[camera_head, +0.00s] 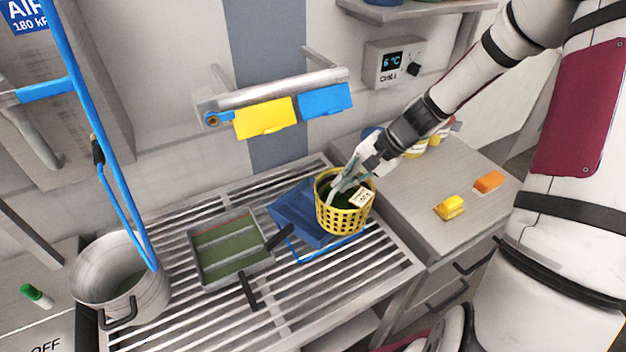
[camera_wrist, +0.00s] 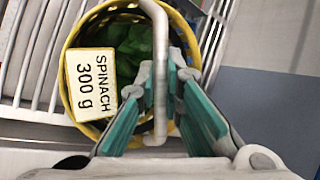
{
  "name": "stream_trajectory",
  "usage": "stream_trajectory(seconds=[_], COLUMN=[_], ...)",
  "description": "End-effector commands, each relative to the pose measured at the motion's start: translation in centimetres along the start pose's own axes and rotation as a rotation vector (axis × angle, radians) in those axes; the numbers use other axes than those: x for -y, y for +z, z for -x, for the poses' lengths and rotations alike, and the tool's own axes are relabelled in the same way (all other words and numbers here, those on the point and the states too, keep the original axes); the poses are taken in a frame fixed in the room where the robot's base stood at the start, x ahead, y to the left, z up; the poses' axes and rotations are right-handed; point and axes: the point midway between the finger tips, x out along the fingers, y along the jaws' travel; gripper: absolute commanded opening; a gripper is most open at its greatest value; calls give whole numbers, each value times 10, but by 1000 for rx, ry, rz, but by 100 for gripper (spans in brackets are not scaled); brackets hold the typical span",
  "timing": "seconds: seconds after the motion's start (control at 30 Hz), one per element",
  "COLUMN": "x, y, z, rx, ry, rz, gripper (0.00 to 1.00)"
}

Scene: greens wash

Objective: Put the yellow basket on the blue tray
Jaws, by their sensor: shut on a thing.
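The yellow basket (camera_head: 343,216) is a round, perforated tub with green leaves inside and a label reading "SPINACH 300 g" (camera_wrist: 90,84). Its yellow rim also shows in the wrist view (camera_wrist: 68,100). My gripper (camera_head: 350,175) is above the basket, with its teal-lined fingers shut on the basket's pale arched handle (camera_wrist: 160,60). The blue tray (camera_head: 291,212) lies on the slatted rack, and the basket covers its right part in the head view. The basket looks upright. I cannot tell whether it touches the tray or hangs just above it.
A green-bottomed pan (camera_head: 230,248) with black handles is left of the tray, and a metal pot (camera_head: 121,284) stands farther left. Yellow (camera_head: 449,207) and orange (camera_head: 488,181) blocks lie on the right counter.

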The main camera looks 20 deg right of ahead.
Motion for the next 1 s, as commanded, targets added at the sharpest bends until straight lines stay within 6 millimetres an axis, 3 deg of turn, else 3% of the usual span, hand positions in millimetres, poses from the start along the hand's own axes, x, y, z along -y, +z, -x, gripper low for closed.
stream_trajectory(seconds=[0.2,0.4,0.67,1.0], x=[42,66,79,60], y=[-9,-15,-18,-27], z=[-30,-47,-57,-82], rx=[2,0,0,0], ry=[-1,-1,-1,-1], rz=[4,3,3,0], gripper=[0,0,0,0])
